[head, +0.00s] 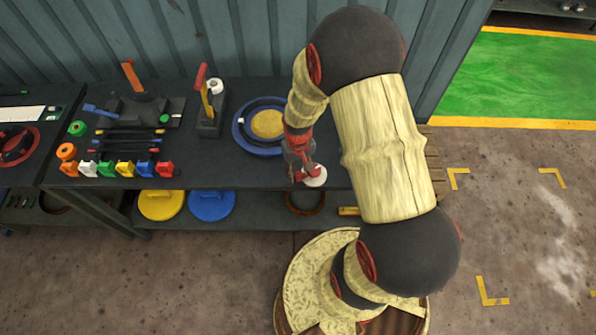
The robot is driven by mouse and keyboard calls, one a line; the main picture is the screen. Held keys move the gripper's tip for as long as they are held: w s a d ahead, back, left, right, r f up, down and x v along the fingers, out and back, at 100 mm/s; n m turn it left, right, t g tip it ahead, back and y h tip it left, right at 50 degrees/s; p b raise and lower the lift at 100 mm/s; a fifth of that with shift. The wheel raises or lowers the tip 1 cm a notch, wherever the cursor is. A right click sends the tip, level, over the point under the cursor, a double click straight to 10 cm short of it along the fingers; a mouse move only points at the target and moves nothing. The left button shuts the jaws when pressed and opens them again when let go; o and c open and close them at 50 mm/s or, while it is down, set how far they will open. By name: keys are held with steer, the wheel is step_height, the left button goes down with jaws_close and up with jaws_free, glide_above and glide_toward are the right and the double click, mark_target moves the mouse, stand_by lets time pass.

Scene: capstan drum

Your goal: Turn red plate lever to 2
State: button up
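A black stand (209,124) at the back of the dark bench carries an upright red lever (201,77) and a yellow part beside it. This may be the red plate lever, but I see no number marks at this size. My gripper (304,178) is over the front right of the bench, to the right of and nearer than the stand, and apart from it. A pale round disc (318,177) shows right at the gripper. I cannot tell whether the gripper touches it, or whether the fingers are open or shut.
A blue ring with a yellow disc (268,124) lies between the stand and my arm. An orange lever (131,75) stands on a black base further left. Several coloured clips (124,169) line the front edge. A corrugated wall (240,40) closes the back.

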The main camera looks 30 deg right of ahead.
steer(key=shift+f, duration=0.1)
steer(key=shift+c, duration=1)
steer(key=c, duration=0.7)
jaws_close()
